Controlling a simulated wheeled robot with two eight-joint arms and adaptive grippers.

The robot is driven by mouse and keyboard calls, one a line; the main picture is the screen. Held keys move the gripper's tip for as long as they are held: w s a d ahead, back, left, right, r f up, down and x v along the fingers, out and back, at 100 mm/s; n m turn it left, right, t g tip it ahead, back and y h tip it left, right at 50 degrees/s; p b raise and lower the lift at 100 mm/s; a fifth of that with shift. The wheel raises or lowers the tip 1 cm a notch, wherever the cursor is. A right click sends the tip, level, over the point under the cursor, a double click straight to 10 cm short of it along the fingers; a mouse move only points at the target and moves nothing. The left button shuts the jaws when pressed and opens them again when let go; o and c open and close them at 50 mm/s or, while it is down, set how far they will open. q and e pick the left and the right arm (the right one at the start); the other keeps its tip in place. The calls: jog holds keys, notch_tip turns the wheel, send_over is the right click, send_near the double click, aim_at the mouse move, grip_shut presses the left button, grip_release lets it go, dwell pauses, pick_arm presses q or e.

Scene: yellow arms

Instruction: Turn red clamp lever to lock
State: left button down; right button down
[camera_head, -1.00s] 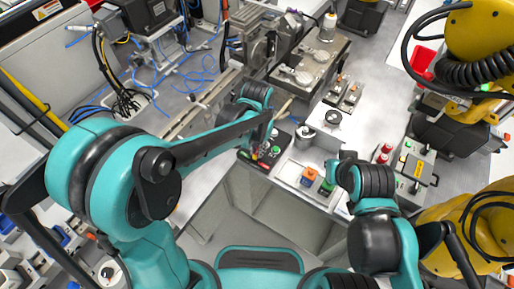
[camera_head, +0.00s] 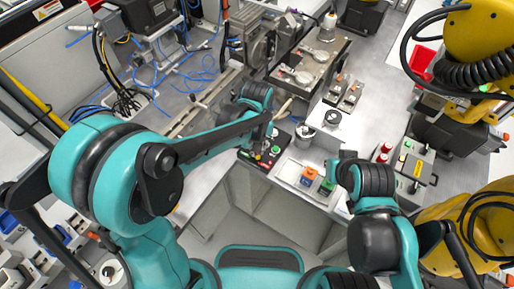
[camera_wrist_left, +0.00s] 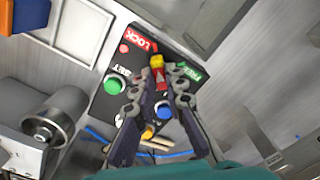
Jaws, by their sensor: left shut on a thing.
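The red clamp lever (camera_wrist_left: 160,79) has a yellow tip (camera_wrist_left: 157,61) and stands on a black control panel (camera_wrist_left: 107,101) in the left wrist view. The tip lies between the red LOCK label (camera_wrist_left: 138,40) and the green FREE label (camera_wrist_left: 191,70). My left gripper (camera_wrist_left: 162,78) is shut on the lever, with one finger on each side. In the head view the panel (camera_head: 270,157) shows at the centre, beside my left wrist; the lever cannot be made out there.
A green button (camera_wrist_left: 114,84) sits beside the left finger. In the head view, an orange block (camera_head: 308,174) and a green block (camera_head: 326,186) lie right of the panel. A yellow robot arm (camera_head: 480,45) stands at the right.

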dwell(0.4)
pick_arm(q)
jog(key=c, duration=1.6)
grip_release()
jog(key=shift+o, duration=0.2)
jog(key=shift+r, duration=0.15)
notch_tip(320, 180, up, 12)
jog(key=shift+a, duration=0.1)
jog(key=s+a+f+m+t, duration=0.2)
jog(key=s+a+t, duration=0.5)
jog(key=a, duration=0.8)
jog(key=s+m, duration=0.1)
jog(key=s, duration=0.2)
